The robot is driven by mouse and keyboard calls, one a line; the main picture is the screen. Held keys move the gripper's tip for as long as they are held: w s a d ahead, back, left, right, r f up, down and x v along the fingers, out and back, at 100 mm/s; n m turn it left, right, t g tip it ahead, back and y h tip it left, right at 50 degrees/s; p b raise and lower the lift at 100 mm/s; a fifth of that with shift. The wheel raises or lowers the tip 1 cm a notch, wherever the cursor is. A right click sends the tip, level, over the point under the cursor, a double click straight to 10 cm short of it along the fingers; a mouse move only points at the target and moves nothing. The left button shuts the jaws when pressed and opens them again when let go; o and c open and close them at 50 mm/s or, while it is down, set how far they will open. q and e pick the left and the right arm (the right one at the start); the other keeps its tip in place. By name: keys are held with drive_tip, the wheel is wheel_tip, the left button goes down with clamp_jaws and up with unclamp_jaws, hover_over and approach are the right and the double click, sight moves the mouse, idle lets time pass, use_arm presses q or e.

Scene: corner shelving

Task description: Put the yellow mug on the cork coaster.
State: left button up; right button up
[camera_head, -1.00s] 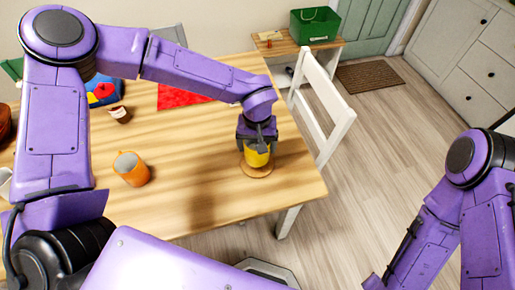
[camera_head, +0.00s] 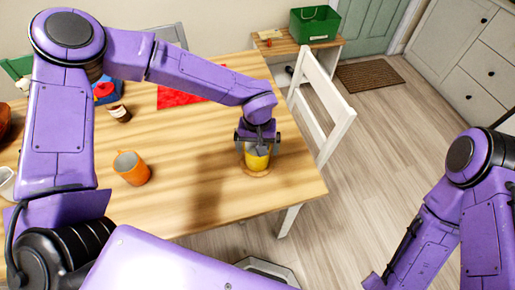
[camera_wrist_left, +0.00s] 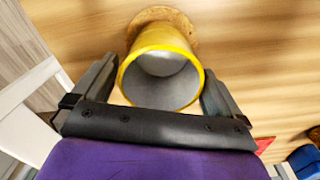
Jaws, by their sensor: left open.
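The yellow mug (camera_head: 257,161) stands upright on the round cork coaster (camera_head: 256,174) near the table's right front corner. In the left wrist view I look into the mug's grey inside (camera_wrist_left: 160,79), with part of the coaster (camera_wrist_left: 176,17) showing beyond its base. My left gripper (camera_head: 258,148) is open around the mug. In the left wrist view its fingers (camera_wrist_left: 160,88) stand on either side of the mug, with narrow gaps between. The mug's handle is not visible. My right arm shows at the lower right, but its gripper is out of view.
An orange mug (camera_head: 132,168) stands on the wooden table (camera_head: 200,205) to the left. A small brown jar (camera_head: 120,113) and a red mat (camera_head: 185,96) lie farther back. A white chair (camera_head: 322,105) stands close to the table's right edge.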

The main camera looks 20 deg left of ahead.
use_arm(q)
wheel_tip(320, 180, up, 10)
drive_tip(key=shift+r, duration=0.25)
idle(0.4)
